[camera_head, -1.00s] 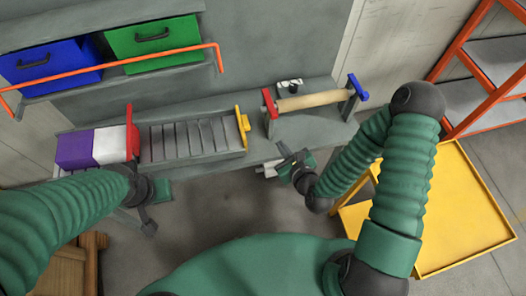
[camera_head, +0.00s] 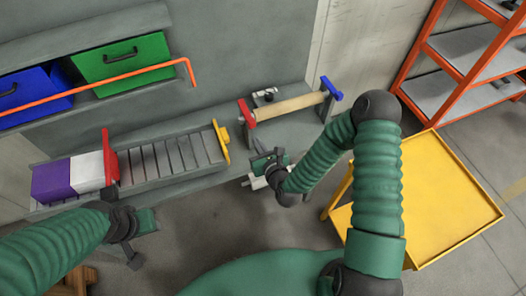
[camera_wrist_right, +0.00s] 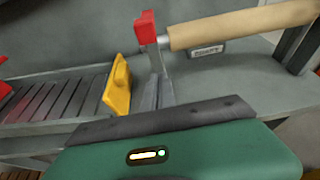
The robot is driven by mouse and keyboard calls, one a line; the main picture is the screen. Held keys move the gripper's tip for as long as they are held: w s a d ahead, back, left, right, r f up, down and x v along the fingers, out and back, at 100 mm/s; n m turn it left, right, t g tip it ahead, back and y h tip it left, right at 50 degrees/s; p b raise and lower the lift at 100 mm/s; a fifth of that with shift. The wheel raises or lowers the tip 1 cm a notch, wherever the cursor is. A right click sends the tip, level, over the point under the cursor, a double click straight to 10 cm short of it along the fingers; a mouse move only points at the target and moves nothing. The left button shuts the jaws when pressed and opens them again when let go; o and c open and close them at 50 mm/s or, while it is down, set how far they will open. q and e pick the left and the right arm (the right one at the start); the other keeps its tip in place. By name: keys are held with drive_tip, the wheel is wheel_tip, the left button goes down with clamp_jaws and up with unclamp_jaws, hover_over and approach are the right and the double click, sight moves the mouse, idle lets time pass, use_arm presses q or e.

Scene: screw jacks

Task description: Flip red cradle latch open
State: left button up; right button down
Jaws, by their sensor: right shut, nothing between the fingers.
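The red latch (camera_head: 244,110) stands upright at the left end of a cradle that holds a pale wooden roller (camera_head: 288,108). In the right wrist view the red latch (camera_wrist_right: 146,27) is beyond the gripper, at the roller's left end (camera_wrist_right: 225,27). A blue latch (camera_head: 331,88) stands at the roller's right end. My right gripper (camera_head: 262,160) is shut and empty, just in front of the cradle near the bench's front edge and apart from the red latch. My left gripper (camera_head: 133,250) hangs low in front of the bench at the left; its jaws are unclear.
A ribbed grey conveyor (camera_head: 165,160) with a yellow end piece (camera_head: 221,142) lies left of the cradle. A red upright (camera_head: 109,157) and a purple-and-white box (camera_head: 65,180) are at its left end. A yellow cart (camera_head: 450,200) and orange shelving (camera_head: 455,75) stand right.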

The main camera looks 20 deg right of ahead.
drive_tip(key=shift+x, duration=1.1)
wheel_tip(320, 180, up, 4)
drive_tip(key=shift+s+r+p, duration=0.1)
drive_tip(key=shift+s+p, duration=0.1)
drive_tip(key=shift+p, duration=0.65)
drive_tip(key=shift+w, duration=0.1)
